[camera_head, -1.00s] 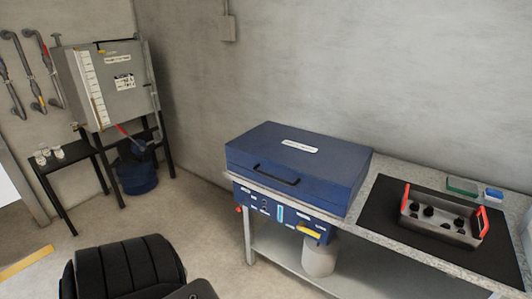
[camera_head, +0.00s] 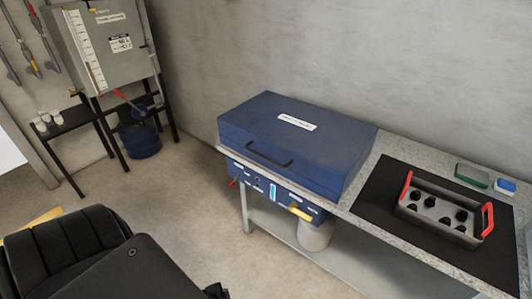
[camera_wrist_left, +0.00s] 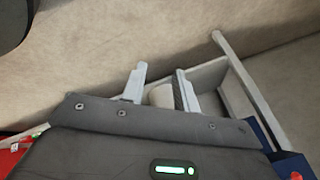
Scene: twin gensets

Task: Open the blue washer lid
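The blue washer (camera_head: 290,145) stands on the counter in the head view with its lid shut. The lid has a white label on top and a dark bar handle (camera_head: 268,155) on its front face. A blue control panel (camera_head: 270,190) with a yellow lever sits below the lid. In the left wrist view my left gripper (camera_wrist_left: 159,80) has its two fingers apart with nothing between them; the bench's lower shelf and a pale container (camera_wrist_left: 161,95) lie beyond. Part of my left arm shows at the bottom left of the head view. My right gripper is not in view.
A black mat (camera_head: 385,215) on the counter holds a metal tray with red handles (camera_head: 440,209). A green box (camera_head: 472,175) lies behind it. A grey cabinet (camera_head: 105,45) and a small black table (camera_head: 70,122) stand at the left. The floor before the washer is clear.

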